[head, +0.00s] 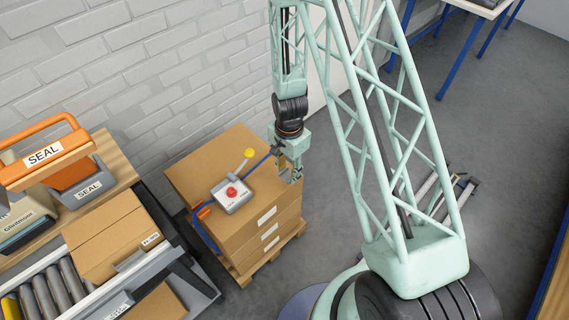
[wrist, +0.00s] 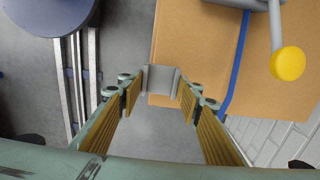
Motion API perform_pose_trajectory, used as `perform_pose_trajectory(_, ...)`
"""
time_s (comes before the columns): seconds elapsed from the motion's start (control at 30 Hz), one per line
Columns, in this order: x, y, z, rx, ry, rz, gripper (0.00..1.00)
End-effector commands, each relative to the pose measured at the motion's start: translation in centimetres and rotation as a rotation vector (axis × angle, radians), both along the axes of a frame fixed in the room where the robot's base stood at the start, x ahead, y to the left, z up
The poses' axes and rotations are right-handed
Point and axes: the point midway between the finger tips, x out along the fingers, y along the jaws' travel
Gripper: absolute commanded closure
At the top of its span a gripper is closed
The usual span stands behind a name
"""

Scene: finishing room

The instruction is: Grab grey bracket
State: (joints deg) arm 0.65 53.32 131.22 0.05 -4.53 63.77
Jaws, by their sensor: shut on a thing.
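The grey bracket (wrist: 160,78) sits between the fingertips of my gripper (wrist: 158,96) in the wrist view, with a flat face and short side flanges. Both pads, yellow-brown on the inside, touch its sides, and my gripper is shut on it. In the head view my gripper (head: 291,171) hangs at the right edge of the top of the carton stack (head: 206,163). The bracket is too small there to make out clearly. In the wrist view the bracket overlaps the carton edge (wrist: 185,50); I cannot tell whether it touches the carton.
A grey control box (head: 233,196) with a red button and yellow-knobbed lever stands on the cartons, left of my gripper. A blue strap (wrist: 236,70) runs over them. A roller conveyor (head: 60,285) and orange SEAL tool (head: 47,157) are at left.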

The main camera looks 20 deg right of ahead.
Motion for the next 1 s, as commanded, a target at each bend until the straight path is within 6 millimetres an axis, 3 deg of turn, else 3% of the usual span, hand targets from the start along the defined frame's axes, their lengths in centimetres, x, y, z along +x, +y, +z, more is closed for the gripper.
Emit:
perform_pose_trajectory(0.23,-1.29,-0.06,0.15,0.000,0.000,0.000,0.76)
perform_pose_trajectory(1.0,-1.37,-0.07,0.14,0.000,0.000,0.000,0.76)
